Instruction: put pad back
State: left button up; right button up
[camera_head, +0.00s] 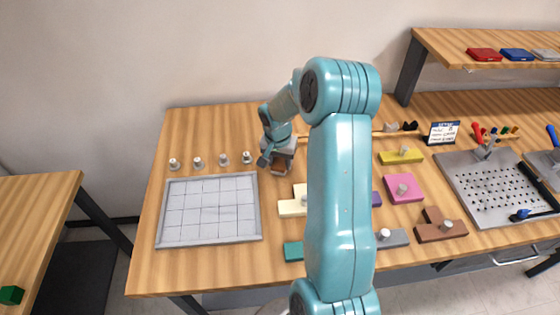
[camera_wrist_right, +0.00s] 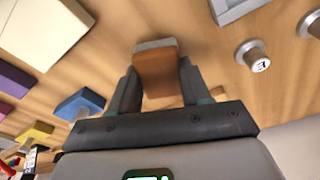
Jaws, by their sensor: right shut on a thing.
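My right gripper (camera_head: 278,160) is shut on a small brown block with a grey edge, which looks like the pad (camera_wrist_right: 155,68). In the wrist view the pad sits between the two dark fingers of the right gripper (camera_wrist_right: 155,88). In the head view the gripper is over the back of the wooden table, just right of the row of knobs. I cannot tell whether the pad touches the table. My left gripper is not in view.
A grey gridded tray (camera_head: 210,242) lies at the left of the table (camera_head: 150,270), with several metal knobs (camera_head: 222,159) behind it. Coloured knobbed pieces, such as the pink one (camera_head: 403,190), lie to the right. A perforated grey plate (camera_head: 470,205) is further right. My arm hides the middle.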

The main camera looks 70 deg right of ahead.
jog(key=shift+w+f, duration=0.1)
jog(key=shift+f, duration=0.4)
jog(key=shift+r, duration=0.1)
jog(key=o, duration=1.2)
jog(key=shift+f, duration=0.2)
jog(key=shift+r, duration=0.1)
